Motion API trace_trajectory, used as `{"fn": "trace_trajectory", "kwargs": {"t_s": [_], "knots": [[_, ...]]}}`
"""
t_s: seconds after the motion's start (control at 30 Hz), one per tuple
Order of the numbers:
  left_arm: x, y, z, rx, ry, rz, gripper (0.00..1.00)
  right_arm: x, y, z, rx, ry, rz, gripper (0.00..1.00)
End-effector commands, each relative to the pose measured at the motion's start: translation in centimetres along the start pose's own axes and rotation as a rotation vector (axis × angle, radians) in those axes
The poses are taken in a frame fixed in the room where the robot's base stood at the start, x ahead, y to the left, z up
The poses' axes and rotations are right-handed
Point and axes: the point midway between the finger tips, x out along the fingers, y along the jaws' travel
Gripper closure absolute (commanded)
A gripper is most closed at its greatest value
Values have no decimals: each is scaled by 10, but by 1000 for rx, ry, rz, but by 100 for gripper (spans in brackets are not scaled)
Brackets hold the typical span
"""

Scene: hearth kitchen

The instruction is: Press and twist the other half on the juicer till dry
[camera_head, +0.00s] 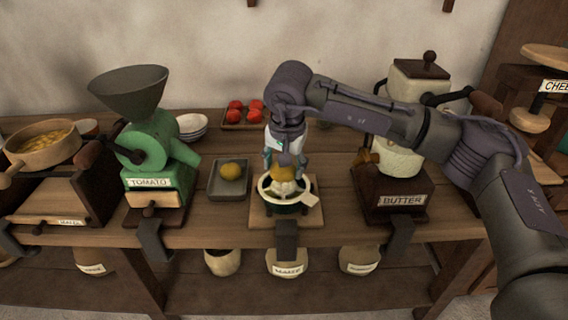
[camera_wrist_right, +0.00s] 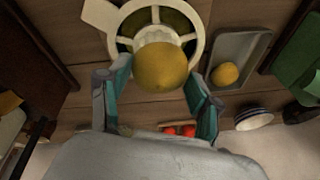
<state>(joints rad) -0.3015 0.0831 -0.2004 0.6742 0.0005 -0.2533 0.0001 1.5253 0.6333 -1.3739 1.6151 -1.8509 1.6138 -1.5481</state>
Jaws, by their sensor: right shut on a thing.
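The juicer (camera_head: 266,212) stands on the counter with a pale spoked ring over a dark bowl; in the right wrist view its ring (camera_wrist_right: 197,45) shows close up. My right gripper (camera_head: 285,167) points down over it, shut on a yellow fruit half (camera_wrist_right: 160,68). The half sits at the middle of the ring, over the reamer; whether it presses on the reamer is hidden. Another yellow piece (camera_head: 231,171) lies in a grey tray (camera_head: 215,191) left of the juicer and also shows in the wrist view (camera_wrist_right: 225,74). My left gripper is not in view.
A green tomato mill (camera_head: 145,150) stands left of the tray. A butter churn or grinder (camera_head: 400,205) stands to the right, behind my right arm. Jars stand on the lower shelf.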

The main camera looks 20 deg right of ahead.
Motion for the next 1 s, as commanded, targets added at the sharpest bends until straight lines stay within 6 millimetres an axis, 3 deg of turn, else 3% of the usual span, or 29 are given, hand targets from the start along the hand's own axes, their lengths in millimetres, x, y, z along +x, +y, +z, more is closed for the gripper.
{"fn": "trace_trajectory", "kwargs": {"t_s": [0.13, 0.6, 1.0], "knots": [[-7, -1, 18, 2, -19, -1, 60, -15, -3, -4, 1, 1, -3, 72], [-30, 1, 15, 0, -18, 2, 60, -52, -8, -14, 2, 3, -4, 72], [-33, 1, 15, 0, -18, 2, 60, -58, -9, -15, 1, 2, -4, 73]]}}
